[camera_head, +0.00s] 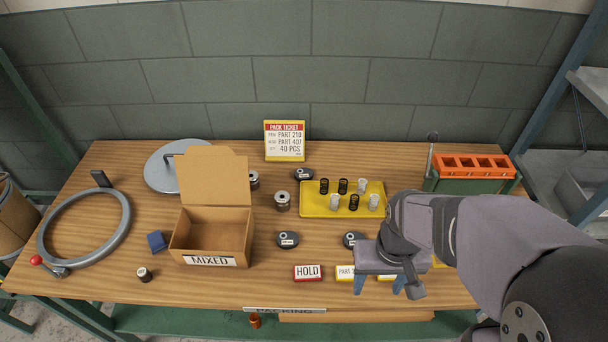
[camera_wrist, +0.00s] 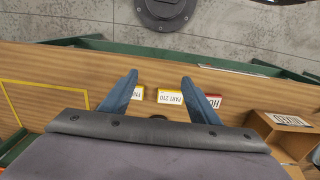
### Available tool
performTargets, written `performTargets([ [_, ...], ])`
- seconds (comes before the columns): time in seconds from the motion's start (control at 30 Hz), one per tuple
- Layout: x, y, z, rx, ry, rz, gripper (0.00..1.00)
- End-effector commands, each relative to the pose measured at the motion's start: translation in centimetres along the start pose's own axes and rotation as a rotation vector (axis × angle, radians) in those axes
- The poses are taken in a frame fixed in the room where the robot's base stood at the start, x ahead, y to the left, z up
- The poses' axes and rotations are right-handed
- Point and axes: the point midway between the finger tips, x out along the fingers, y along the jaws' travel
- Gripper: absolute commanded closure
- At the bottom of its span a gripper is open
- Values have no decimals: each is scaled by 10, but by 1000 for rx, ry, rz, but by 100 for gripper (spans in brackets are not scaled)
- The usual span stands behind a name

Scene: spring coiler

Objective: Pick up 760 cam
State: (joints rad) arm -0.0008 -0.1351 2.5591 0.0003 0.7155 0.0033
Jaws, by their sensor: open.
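Several dark, rounded cam-like parts with pale labels lie on the wooden table. One cam (camera_head: 303,174) is at the back beside the pack ticket, another cam (camera_head: 287,239) is right of the MIXED box, and a third cam (camera_head: 353,239) is just left of my gripper. Their labels are too small to read, so I cannot tell which is 760. My gripper (camera_head: 392,284) is open and empty over the table's front edge, near the small signs. In the wrist view its two blue fingers (camera_wrist: 159,77) are spread, with nothing between them but table and signs.
An open cardboard box marked MIXED (camera_head: 188,253) stands left of centre. A yellow tray (camera_head: 312,203) holds black and white springs. A red HOLD sign (camera_head: 308,272) and yellow PART signs (camera_head: 345,272) line the front. An orange rack (camera_head: 470,161) stands at back right.

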Motion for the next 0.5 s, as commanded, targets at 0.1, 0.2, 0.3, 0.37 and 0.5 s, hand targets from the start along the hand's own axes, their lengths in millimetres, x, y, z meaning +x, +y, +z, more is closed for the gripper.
performTargets([
  [0.1,2,-8,-13,-8,28,-17,44],
  [0.2,7,-24,-41,-19,90,-49,44],
  [0.3,13,-50,-86,-30,192,-95,44],
  [0.37,17,-69,-119,-32,270,-123,44],
  [0.5,27,-116,-201,-17,480,-166,44],
])
